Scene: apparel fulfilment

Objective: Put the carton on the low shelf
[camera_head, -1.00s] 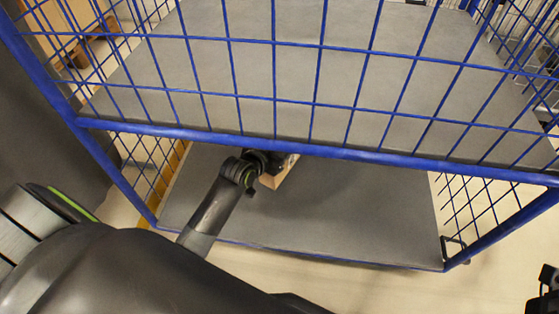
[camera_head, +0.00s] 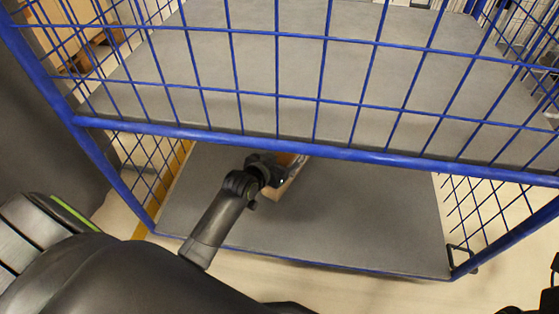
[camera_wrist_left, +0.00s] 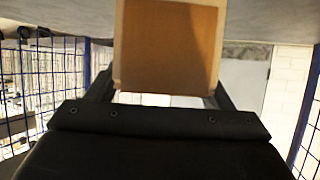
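The brown carton (camera_head: 288,186) is in the blue cage trolley, over the grey low shelf (camera_head: 360,220), partly hidden by my gripper and the upper shelf's edge. My left gripper (camera_head: 278,172) reaches in under the upper shelf from the front left. In the left wrist view the carton (camera_wrist_left: 168,48) sits between the two dark fingers, one at each side, and the gripper appears shut on it. I cannot tell whether the carton touches the low shelf. Dark parts at the right edge of the head view may belong to my right arm; its fingers cannot be made out.
The blue front bar (camera_head: 330,152) and the grey upper shelf (camera_head: 290,75) lie above my left gripper. Blue mesh sides (camera_head: 490,205) bound the trolley. The low shelf is bare to the right of the carton.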

